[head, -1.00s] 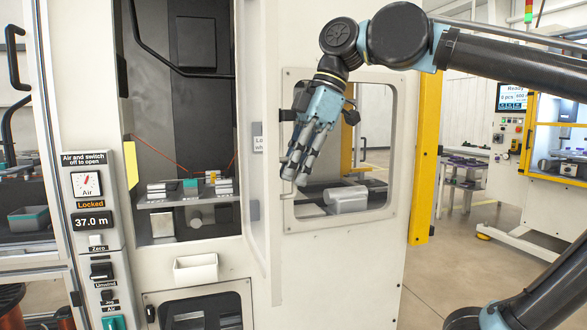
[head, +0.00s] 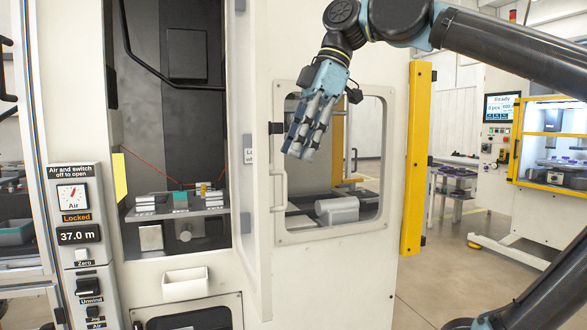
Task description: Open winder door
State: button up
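The winder's white door (head: 340,270) carries a rounded window and stands to the right of the tall winding bay. Its pale vertical bar handle (head: 280,190) is at the window's left edge. The winder's control strip has an air gauge (head: 72,197), an orange "Locked" sign (head: 77,217), a "37.0 m" display (head: 76,236) and an Unwind switch (head: 88,287). A label above reads "Air and switch off to open". My gripper (head: 301,150) points down in front of the window, right of and above the handle, apart from it. Its fingers are close together and appear empty; their opening is unclear.
A white bin (head: 185,283) juts from the front below the bay. A yellow post (head: 416,160) stands right of the door. Another machine with a "Ready" screen (head: 502,107) is at the far right. Open floor (head: 440,265) lies between.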

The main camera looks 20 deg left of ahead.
jog(key=shift+v, duration=2.25)
jog(key=w+d+f+m+t, duration=0.1)
jog(key=w+d+f+m, duration=0.4)
jog(key=f, duration=0.3)
jog(key=w+d+f+m+t+h, duration=0.1)
jog(key=w+d+f+m, duration=0.4)
jog(key=f, duration=0.4)
jog(key=w+d+f+m+t, duration=0.2)
jog(key=w+d+f+m, duration=0.15)
jog(key=w+f, duration=0.4)
jog(key=s+d+f+m+h, duration=0.1)
jog(key=d+f+m, duration=0.4)
jog(key=d+f, duration=0.4)
jog(key=s+d+f+m+h, duration=0.1)
jog(key=d+f+m, duration=0.5)
jog(key=f, duration=1)
jog(key=s+d, duration=0.1)
jog(key=d, duration=0.2)
jog(key=shift+s+d+f+t+h, duration=0.3)
jog(key=shift+d+t+h, duration=0.05)
jog(key=shift+t+h, duration=0.05)
